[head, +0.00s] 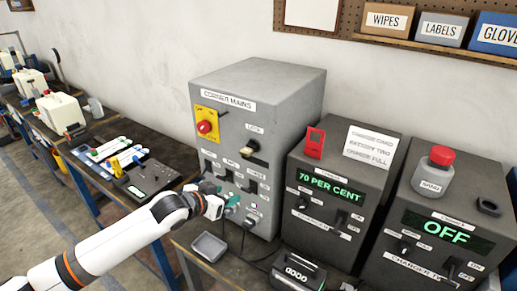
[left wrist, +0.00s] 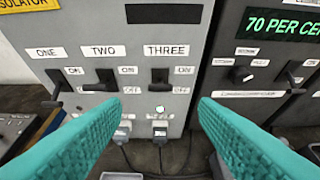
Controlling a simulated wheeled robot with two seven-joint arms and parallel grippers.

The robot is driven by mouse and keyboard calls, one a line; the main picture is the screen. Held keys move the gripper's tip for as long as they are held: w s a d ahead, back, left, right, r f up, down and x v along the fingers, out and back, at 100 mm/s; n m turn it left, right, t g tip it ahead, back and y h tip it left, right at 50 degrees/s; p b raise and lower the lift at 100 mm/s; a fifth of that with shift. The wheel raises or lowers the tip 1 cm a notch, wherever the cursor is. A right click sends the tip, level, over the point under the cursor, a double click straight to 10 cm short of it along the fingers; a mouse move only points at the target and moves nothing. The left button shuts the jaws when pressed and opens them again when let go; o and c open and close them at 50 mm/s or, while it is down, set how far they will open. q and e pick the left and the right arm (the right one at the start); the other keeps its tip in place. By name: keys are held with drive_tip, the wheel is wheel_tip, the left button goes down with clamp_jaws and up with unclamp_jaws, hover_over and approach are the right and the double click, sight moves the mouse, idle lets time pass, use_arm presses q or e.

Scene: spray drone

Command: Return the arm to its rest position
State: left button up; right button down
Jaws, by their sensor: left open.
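My left arm comes in from the left in the head view, with the left gripper (head: 222,202) in front of the lower part of the grey mains cabinet (head: 285,100). In the left wrist view the two teal fingers of the left gripper (left wrist: 150,125) are wide apart with nothing between them. Beyond them are the cabinet's switches labelled ONE, TWO (left wrist: 101,80) and THREE (left wrist: 159,80). The fingers appear apart from the panel. My right gripper is not in view.
Right of the cabinet stand a dark unit reading 70 PER CENT (head: 330,180) and another reading OFF (head: 447,227). A grey tray (head: 209,246) and a black device (head: 298,275) sit on the bench in front. A side bench (head: 110,195) holds tools at left.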

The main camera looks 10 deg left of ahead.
use_arm(q)
drive_tip(key=s+d+f+g, duration=0.2)
drive_tip(key=s+d+f, duration=0.2)
drive_tip(key=s, duration=0.3)
drive_tip(key=s+d+f+g, duration=0.1)
drive_tip(key=s+d+f, duration=0.2)
drive_tip(key=s+f, duration=0.3)
drive_tip(key=s+a+f+n+g+y, duration=0.1)
drive_tip(key=s+a+g+y, duration=0.15)
drive_tip(key=s, duration=0.85)
drive_tip(key=s+a+f+n+g+y, duration=0.1)
drive_tip(key=s+a+g+y, duration=0.15)
drive_tip(key=s, duration=0.75)
wheel_tip(320, 180, down, 30)
drive_tip(key=g+h+b, duration=0.1)
drive_tip(key=b, duration=0.4)
drive_tip(key=s+a+f+b, duration=0.1)
drive_tip(key=s+f+b, duration=0.1)
drive_tip(key=s+f, duration=0.6)
drive_tip(key=s+a+f+g+b, duration=0.1)
drive_tip(key=s+f+b, duration=0.1)
drive_tip(key=s+f, duration=0.7)
wheel_tip(320, 180, down, 5)
drive_tip(key=shift+s+r+g, duration=0.1)
drive_tip(key=shift+s+g, duration=0.2)
